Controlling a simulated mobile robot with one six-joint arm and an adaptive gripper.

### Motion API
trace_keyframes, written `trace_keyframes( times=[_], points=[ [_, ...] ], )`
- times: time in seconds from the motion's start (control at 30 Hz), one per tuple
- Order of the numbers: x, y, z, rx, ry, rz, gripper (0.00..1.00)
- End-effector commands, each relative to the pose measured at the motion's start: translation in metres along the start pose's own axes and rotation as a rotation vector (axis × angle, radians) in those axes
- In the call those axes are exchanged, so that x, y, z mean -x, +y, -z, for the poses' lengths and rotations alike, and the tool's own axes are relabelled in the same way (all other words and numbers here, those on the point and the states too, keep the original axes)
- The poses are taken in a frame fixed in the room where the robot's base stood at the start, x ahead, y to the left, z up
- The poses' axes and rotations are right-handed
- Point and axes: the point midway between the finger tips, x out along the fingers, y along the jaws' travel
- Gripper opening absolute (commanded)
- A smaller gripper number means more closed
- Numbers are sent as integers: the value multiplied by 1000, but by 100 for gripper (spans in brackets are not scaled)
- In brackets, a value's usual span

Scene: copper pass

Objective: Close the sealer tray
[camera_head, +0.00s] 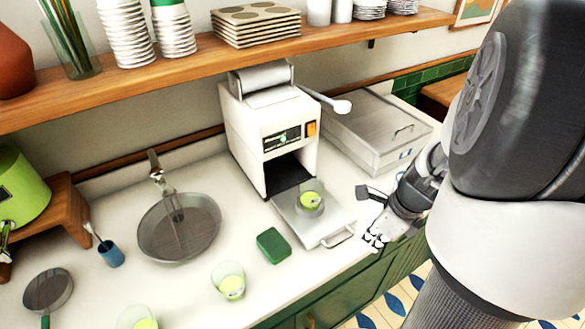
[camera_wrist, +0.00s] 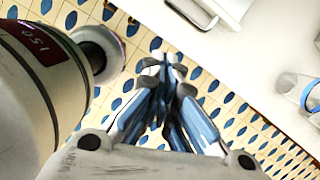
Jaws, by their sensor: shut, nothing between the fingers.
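The sealer (camera_head: 270,125) is a white upright machine on the counter, with a lever on its right side. Its sealer tray (camera_head: 326,230) is pulled out at the front, with a metal handle (camera_head: 338,237) on its front edge. A clear cup with green contents (camera_head: 311,198) sits in the tray. My gripper (camera_head: 375,240) is shut and empty, just to the right of the handle and apart from it. In the wrist view the shut fingertips (camera_wrist: 166,66) are over the floor, with the tray's handle (camera_wrist: 192,14) at the top.
A green sponge (camera_head: 273,245) lies left of the tray. A cup (camera_head: 229,281) stands nearer the front edge. A lidded metal container (camera_head: 377,130) stands right of the sealer. A shelf (camera_head: 220,62) runs above.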

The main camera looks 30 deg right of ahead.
Motion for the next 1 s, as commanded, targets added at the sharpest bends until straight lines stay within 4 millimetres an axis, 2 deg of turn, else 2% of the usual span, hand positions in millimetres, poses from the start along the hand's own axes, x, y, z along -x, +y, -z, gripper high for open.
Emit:
trace_keyframes(
  times=[0.13, 0.23, 0.6, 0.8, 1.0],
  points=[
    [-11, 2, 4, -46, -4, -11, 0],
    [-27, 2, 5, -42, -3, -11, 0],
    [-107, 3, 5, -38, -2, -11, 0],
    [-114, 1, -23, -33, -3, -8, 0],
    [-117, 0, -33, -36, -3, -7, 0]
  ],
)
